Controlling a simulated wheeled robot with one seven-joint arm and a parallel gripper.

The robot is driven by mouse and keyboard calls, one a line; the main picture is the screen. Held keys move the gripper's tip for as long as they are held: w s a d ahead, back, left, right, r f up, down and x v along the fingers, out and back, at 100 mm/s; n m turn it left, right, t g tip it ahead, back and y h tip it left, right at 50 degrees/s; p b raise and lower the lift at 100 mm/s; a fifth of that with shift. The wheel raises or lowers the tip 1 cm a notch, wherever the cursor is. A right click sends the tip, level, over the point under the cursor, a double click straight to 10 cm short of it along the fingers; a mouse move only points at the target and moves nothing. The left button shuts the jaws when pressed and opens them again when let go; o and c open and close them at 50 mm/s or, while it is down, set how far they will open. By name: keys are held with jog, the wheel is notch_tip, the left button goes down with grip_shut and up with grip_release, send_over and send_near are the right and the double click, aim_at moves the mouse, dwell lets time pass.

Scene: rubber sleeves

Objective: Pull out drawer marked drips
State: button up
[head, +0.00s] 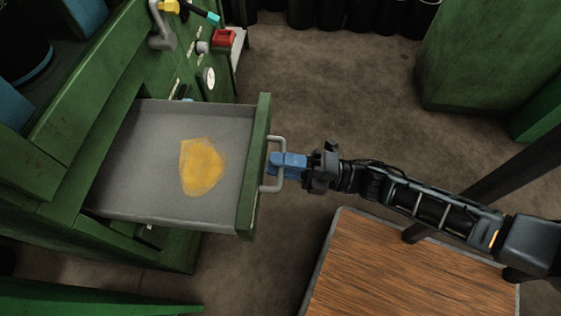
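A green-fronted drawer (251,190) with a grey inside stands pulled well out of the green cabinet (84,92) at the left. A yellow-orange stain (202,167) marks its floor. Its front faces right, away from the head camera, so no marking can be read. A grey bar handle (281,183) sticks out from the front. My gripper (280,164) comes from the right, with its blue fingers at the handle's bar, reaching past it on the drawer side. The fingers look closed around the bar.
A wood-topped table (400,270) stands at the lower right, below my arm. A green cabinet (480,55) stands at the upper right. A grey lever (161,28) and a red box (223,38) are on the cabinet above the drawer. Bare floor (335,90) lies between.

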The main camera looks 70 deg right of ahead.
jog(key=v, duration=0.7)
jog(key=shift+s+b, duration=0.3)
jog(key=shift+b, duration=0.05)
